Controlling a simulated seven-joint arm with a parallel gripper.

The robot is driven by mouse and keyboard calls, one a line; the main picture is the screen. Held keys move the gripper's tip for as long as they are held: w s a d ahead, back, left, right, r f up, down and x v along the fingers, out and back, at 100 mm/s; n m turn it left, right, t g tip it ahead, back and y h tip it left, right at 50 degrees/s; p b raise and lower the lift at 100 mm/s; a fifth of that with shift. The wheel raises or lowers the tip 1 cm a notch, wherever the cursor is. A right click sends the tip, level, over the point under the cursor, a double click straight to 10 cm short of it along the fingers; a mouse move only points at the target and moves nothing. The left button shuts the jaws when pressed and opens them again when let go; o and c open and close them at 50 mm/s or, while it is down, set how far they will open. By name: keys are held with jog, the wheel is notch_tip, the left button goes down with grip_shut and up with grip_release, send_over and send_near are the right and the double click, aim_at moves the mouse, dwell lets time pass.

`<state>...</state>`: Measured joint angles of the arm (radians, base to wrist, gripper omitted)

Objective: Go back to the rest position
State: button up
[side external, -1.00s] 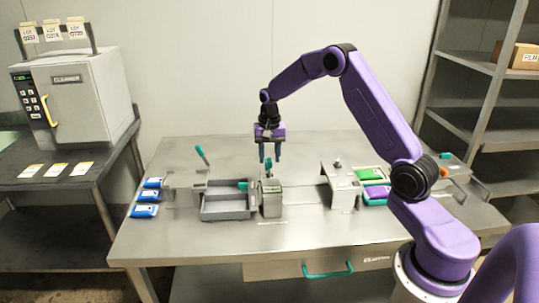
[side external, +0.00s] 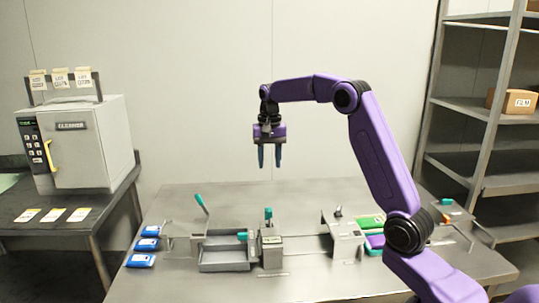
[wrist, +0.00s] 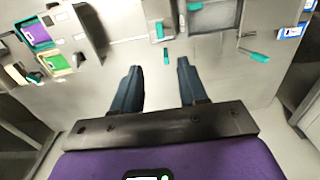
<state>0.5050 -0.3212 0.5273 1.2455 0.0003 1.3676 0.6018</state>
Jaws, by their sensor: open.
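My gripper (side external: 270,157) hangs fingers down, open and empty, in the air above the middle of the steel table (side external: 310,278). In the wrist view its two dark fingers (wrist: 157,88) stand apart with nothing between them. Below it are a small grey upright fixture with a teal-topped lever (side external: 268,214) and a grey tray (side external: 225,266) to its left. A clear gap lies between the fingertips and these fixtures.
Blue pouches (side external: 140,261) lie at the table's left edge. A grey station (side external: 343,240) with green and purple packs stands at right. Air around my gripper is free.

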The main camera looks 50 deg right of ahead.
jog(key=shift+r, duration=0.85)
